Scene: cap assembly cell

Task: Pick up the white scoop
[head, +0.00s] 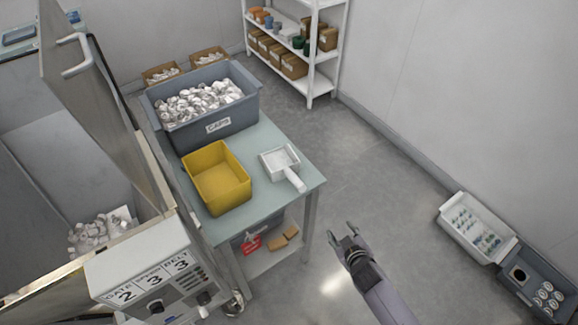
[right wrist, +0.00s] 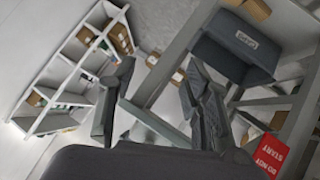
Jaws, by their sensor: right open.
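The white scoop (head: 282,163) lies on the green-topped table (head: 268,133) near its right edge, with its handle pointing toward the near right corner. My right gripper (head: 343,235) is open and empty. It is off the table's near right corner, apart from the scoop and over the floor in the head view. In the right wrist view the two open fingers (right wrist: 155,100) show with nothing between them. The scoop cannot be made out in the right wrist view. My left gripper is in neither view.
A yellow bin (head: 217,178) stands left of the scoop. A grey caps bin (head: 205,105) full of white caps is behind it. A control box (head: 150,275) and open metal door (head: 95,100) are at left. Shelving (head: 310,80) stands at the back.

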